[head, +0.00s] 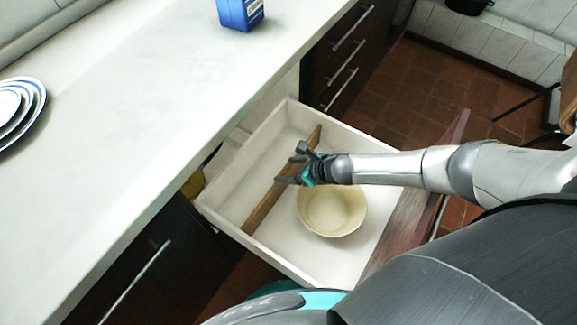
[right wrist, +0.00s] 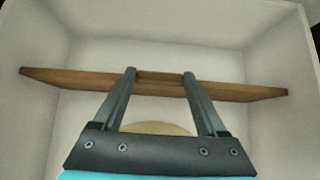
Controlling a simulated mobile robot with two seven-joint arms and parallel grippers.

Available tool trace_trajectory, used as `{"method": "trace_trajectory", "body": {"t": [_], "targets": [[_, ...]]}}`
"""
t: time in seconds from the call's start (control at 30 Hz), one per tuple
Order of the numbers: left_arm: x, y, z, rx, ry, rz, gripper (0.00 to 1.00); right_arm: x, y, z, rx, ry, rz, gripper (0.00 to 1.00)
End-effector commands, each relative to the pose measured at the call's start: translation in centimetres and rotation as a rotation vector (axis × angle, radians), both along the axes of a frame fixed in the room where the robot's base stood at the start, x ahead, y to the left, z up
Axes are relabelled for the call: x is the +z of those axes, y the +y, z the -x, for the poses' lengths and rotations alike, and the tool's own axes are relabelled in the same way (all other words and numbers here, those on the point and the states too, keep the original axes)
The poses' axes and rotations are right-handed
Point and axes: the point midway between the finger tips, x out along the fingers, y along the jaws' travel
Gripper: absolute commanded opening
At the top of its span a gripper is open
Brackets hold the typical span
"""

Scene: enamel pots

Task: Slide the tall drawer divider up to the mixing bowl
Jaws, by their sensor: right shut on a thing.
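The tall drawer divider (head: 262,211) is a brown wooden board standing across the inside of the open white drawer (head: 222,213). It also spans the right wrist view (right wrist: 70,80). The cream mixing bowl (head: 332,209) sits in the drawer to the right of the divider, with a narrow strip of bare floor between them. The bowl's edge (right wrist: 158,128) shows between my fingers in the wrist view, mostly hidden by the gripper. My right gripper (head: 287,171) is at the divider's middle, shut on it, with the fingertips (right wrist: 160,76) at the board. My left gripper is out of view.
The drawer's walls enclose the divider and bowl; the floor left of the divider is bare. The white counter (head: 150,110) runs along the left, with a blue box (head: 240,12) and stacked plates (head: 20,108) on it. A dark drawer cabinet (head: 340,55) stands behind.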

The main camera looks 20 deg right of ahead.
Motion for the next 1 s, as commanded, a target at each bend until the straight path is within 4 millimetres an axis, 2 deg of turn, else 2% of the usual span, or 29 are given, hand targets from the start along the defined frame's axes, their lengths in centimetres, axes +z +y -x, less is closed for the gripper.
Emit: {"method": "trace_trajectory", "body": {"t": [0.03, 0.07, 0.1, 0.27, 0.3, 0.67, 1.0], "targets": [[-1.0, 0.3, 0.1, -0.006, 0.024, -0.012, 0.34, -0.9, -0.8, -0.1, -0.011, 0.001, 0.017, 0.00], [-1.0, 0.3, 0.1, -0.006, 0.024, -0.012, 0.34, -0.9, -0.8, -0.1, -0.011, 0.001, 0.017, 0.00], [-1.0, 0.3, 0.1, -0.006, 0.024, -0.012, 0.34, -0.9, -0.9, -0.1, -0.011, 0.001, 0.017, 0.79], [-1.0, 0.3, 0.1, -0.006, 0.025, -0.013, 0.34, -0.9, -0.7, -0.1, -0.009, 0.001, 0.014, 0.97], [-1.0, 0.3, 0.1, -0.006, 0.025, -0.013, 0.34, -0.8, -0.6, -0.1, -0.008, 0.002, 0.013, 1.00], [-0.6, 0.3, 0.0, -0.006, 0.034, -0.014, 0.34, -0.1, -0.7, 0.5, -0.004, 0.003, 0.006, 1.00], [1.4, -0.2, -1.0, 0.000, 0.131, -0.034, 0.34, 4.7, -3.8, 4.1, -0.005, 0.002, 0.006, 1.00]]}}
